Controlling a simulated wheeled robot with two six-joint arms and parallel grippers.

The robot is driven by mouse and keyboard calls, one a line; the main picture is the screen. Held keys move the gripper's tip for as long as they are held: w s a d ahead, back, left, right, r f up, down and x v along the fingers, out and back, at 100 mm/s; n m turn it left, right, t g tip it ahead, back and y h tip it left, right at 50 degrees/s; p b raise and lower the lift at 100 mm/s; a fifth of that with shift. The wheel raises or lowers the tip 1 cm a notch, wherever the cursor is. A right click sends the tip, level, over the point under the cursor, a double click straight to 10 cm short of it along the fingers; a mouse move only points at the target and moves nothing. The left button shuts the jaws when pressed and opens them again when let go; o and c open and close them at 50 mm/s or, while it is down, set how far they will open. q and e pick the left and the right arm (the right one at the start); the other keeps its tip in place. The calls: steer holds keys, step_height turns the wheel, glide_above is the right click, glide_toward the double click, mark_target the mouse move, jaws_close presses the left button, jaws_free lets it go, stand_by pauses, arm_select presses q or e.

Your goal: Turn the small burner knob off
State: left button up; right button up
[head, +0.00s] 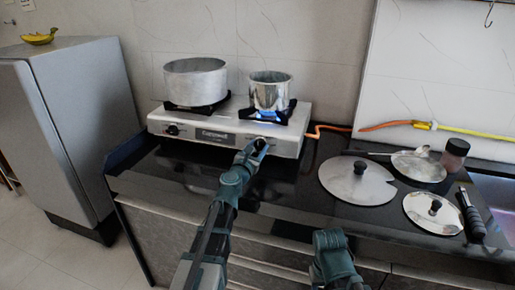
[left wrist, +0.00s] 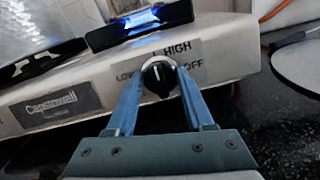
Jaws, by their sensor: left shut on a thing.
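The gas stove (head: 221,133) stands on the dark counter. Its small burner knob (left wrist: 157,76) is black and silver on the front panel, beside a label with LOW, HIGH and OFF. My left gripper (left wrist: 159,80) is shut on this knob, one finger on each side. In the head view my left gripper (head: 257,146) covers the knob. A blue flame (left wrist: 147,19) burns at the small burner, under the small steel pot (head: 269,92). My right arm shows low in the head view, but its fingertips cannot be made out.
A large pot (head: 195,80) stands on the left burner, above the left knob (head: 173,130). Pot lids (head: 357,181), a ladle (head: 392,154) and a jar (head: 455,154) lie to the right. An orange hose (head: 328,129) runs behind. A grey fridge (head: 75,125) stands left.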

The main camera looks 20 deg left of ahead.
arm_select(q)
jaws_close()
steer(key=m+h, duration=0.1)
steer(key=m, duration=0.3)
steer(key=shift+a+r+m+p, duration=0.1)
steer(key=shift+a+m+p, duration=0.05)
steer(key=shift+m+p, duration=0.2)
steer(key=m+g+h+p, duration=0.1)
steer(key=m, duration=0.3)
steer(key=m+g+p, duration=0.1)
steer(key=m+p, duration=0.1)
steer(key=m, duration=0.3)
steer(key=shift+r+m+h, duration=0.1)
steer(key=shift+m+h, duration=0.25)
steer(key=shift+h, duration=0.05)
steer(key=shift+m+g+p, duration=0.6)
steer(key=shift+m+p, duration=0.35)
steer(key=shift+m, duration=1.55)
